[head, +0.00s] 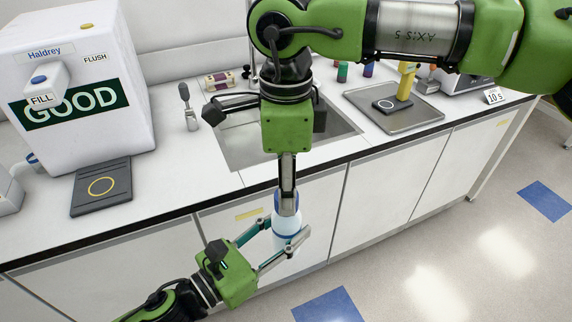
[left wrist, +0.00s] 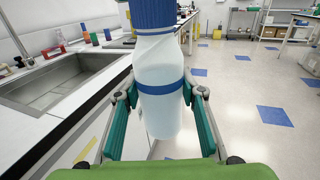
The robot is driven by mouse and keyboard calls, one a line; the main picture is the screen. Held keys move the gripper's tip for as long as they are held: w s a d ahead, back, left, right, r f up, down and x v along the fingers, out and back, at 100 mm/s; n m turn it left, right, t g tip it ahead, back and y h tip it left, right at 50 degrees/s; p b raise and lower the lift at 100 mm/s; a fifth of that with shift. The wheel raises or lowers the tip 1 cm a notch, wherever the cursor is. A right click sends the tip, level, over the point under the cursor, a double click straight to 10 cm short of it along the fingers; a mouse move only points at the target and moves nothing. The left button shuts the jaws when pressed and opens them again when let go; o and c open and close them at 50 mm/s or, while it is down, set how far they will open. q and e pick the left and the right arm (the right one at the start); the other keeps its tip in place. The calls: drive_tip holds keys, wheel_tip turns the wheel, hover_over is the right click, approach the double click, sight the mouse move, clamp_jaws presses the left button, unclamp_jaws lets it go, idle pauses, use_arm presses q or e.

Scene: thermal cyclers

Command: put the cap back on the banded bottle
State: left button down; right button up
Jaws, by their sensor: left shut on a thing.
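The banded bottle (head: 284,243) is white with a blue band and is upright in front of the counter edge, off the worktop. It fills the middle of the left wrist view (left wrist: 158,115). My left gripper (head: 284,244) comes from the lower left and is shut on the bottle, a finger on each side. The blue cap (left wrist: 153,14) is at the bottle's mouth, touching its top; I cannot tell if it is fully seated. My right gripper (head: 288,205) points down from above with its fingers around the cap, partly hiding it.
A sink (head: 235,150) lies behind the bottle. A white water dispenser (head: 75,60) stands at the left, with a dark pad (head: 100,190) before it. A metal tray (head: 420,118) with a yellow-topped device is at the right. Open floor (head: 440,270) lies at the lower right.

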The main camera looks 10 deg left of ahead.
drive_tip(key=shift+f, duration=1.1)
drive_tip(key=c, duration=1.2)
drive_tip(key=shift+o, duration=0.2)
drive_tip(key=shift+m, duration=1)
drive_tip(key=o, duration=1.3)
drive_tip(key=shift+r, duration=0.1)
wheel_tip(320, 180, up, 12)
